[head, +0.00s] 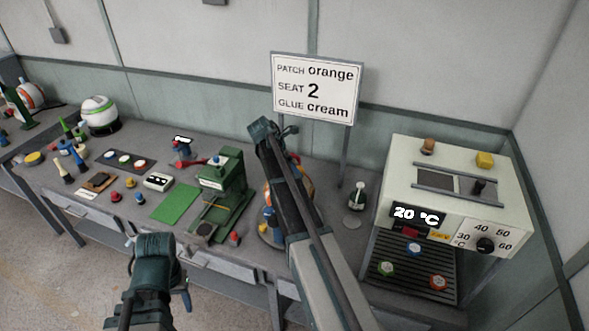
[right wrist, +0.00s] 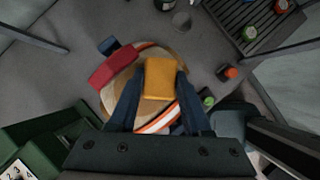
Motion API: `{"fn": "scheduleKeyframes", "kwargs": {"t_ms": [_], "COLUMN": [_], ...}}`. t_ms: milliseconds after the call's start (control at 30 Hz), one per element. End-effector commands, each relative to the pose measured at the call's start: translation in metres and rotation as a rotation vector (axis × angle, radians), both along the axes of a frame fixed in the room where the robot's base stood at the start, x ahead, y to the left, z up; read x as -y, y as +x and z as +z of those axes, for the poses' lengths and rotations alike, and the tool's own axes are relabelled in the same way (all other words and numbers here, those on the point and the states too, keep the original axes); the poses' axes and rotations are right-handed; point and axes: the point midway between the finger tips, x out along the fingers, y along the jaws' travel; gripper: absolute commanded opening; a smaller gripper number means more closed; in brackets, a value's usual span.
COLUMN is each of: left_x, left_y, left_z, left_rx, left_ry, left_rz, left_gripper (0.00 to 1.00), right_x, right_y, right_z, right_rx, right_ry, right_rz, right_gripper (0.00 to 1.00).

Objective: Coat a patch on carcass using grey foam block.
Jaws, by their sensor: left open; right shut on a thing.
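The carcass (right wrist: 116,92) is a round tan body with an orange and white striped panel, seen from above in the right wrist view. In the head view the carcass (head: 306,183) is mostly hidden behind my right arm. My right gripper (right wrist: 160,76) is over it, with its fingers on both sides of an orange-yellow rectangular piece (right wrist: 160,80), shut on it. Whether that piece touches the carcass I cannot tell. I cannot make out a grey foam block. My left gripper (head: 160,252) is open in front of the table, apart from everything.
A red block (right wrist: 112,70) sits at the carcass's edge. A green press (head: 226,180) and green mat (head: 175,203) stand left of it. A white heater (head: 455,190) reading 20 °C is right. A sign (head: 314,88) reads patch orange, seat 2, glue cream.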

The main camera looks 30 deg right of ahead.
Motion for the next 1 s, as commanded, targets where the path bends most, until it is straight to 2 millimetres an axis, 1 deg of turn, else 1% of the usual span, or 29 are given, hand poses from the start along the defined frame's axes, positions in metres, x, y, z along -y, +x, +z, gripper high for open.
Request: {"fn": "scheduleKeyframes", "kwargs": {"t_ms": [500, 633, 767, 1000], "left_x": [0.0, 0.0, 0.0, 0.0], "left_y": [0.0, 0.0, 0.0, 0.0], "left_z": [-0.011, -0.01, -0.009, -0.008], "left_rx": [0.0, 0.0, 0.0, 0.0], "left_ry": [0.0, 0.0, 0.0, 0.0], "left_rz": [0.0, 0.0, 0.0, 0.0], "left_gripper": [0.5, 0.5, 0.5, 0.5], "right_x": [0.0, -0.001, -0.004, -0.016], "right_y": [0.0, 0.001, 0.006, 0.021], "right_z": [-0.011, -0.01, -0.009, -0.008], "right_rx": [0.0, 0.0, 0.0, 0.0], "right_ry": [0.0, 0.0, 0.0, 0.0], "right_rz": [0.0, 0.0, 0.001, 0.001], "right_gripper": [0.04, 0.04, 0.04, 0.04]}}
